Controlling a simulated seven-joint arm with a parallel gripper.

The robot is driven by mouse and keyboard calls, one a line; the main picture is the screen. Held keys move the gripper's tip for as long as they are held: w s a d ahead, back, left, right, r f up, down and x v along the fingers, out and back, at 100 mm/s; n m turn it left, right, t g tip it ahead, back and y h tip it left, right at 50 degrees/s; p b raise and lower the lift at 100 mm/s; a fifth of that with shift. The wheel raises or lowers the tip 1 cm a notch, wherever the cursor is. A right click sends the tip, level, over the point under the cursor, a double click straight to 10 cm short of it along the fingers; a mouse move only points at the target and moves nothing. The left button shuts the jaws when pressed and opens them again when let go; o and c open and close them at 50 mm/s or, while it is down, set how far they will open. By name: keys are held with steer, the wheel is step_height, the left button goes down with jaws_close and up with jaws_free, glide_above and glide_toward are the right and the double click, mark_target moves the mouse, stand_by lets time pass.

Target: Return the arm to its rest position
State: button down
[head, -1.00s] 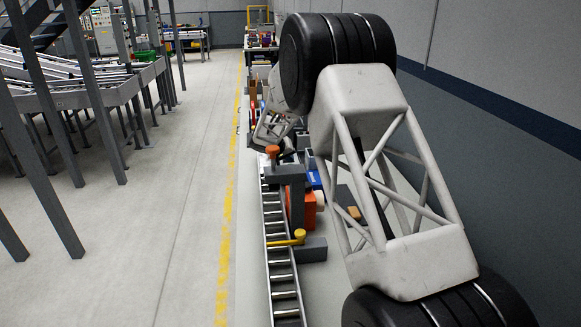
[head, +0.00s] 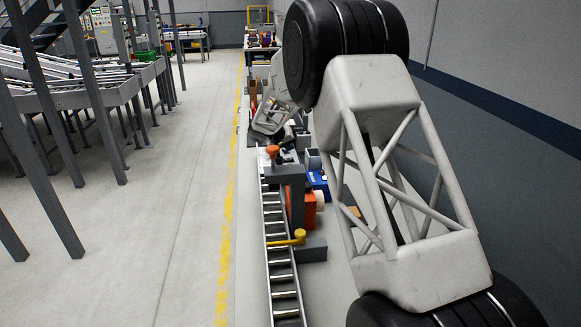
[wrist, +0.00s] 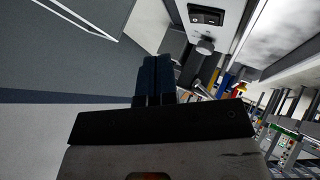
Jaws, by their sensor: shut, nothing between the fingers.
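My gripper (wrist: 153,80) shows in the wrist view with its two dark fingers together and nothing between them. It points toward a tilted view of the wall and ceiling, clear of any object. In the head view my arm's large pale lattice link and black joints fill the right side. The far end of the arm shows behind the upper joint, and the fingers cannot be made out there.
A ladder-like rail (head: 280,255) runs beside a grey post with an orange knob (head: 272,150) and a yellow handle (head: 300,235). An orange box (head: 309,210) and blue items (head: 318,184) stand close to my arm. A dark-banded wall (head: 500,110) is at right; the floor (head: 165,220) at left is open.

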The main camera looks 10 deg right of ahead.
steer(key=shift+s+d+r, duration=0.1)
steer(key=shift+s+r, duration=0.2)
steer(key=shift+r, duration=0.05)
steer(key=s+d+r+g+y, duration=0.15)
steer(key=s+r, duration=0.35)
steer(key=s, duration=0.6)
steer(key=s+d+r, duration=0.2)
steer(key=s+r, duration=0.3)
steer(key=s, duration=0.6)
steer(key=s+d+r+g+y, duration=0.15)
steer(key=s+r, duration=0.35)
steer(key=s, duration=0.6)
steer(key=s+f+y, duration=0.1)
steer(key=s+f, duration=0.1)
steer(key=s, duration=1.6)
steer(key=s+a+f+y, duration=0.1)
steer(key=s+y, duration=0.1)
steer(key=s, duration=1.6)
steer(key=shift+s+f+g+y, duration=0.3)
steer(key=shift+f, duration=0.1)
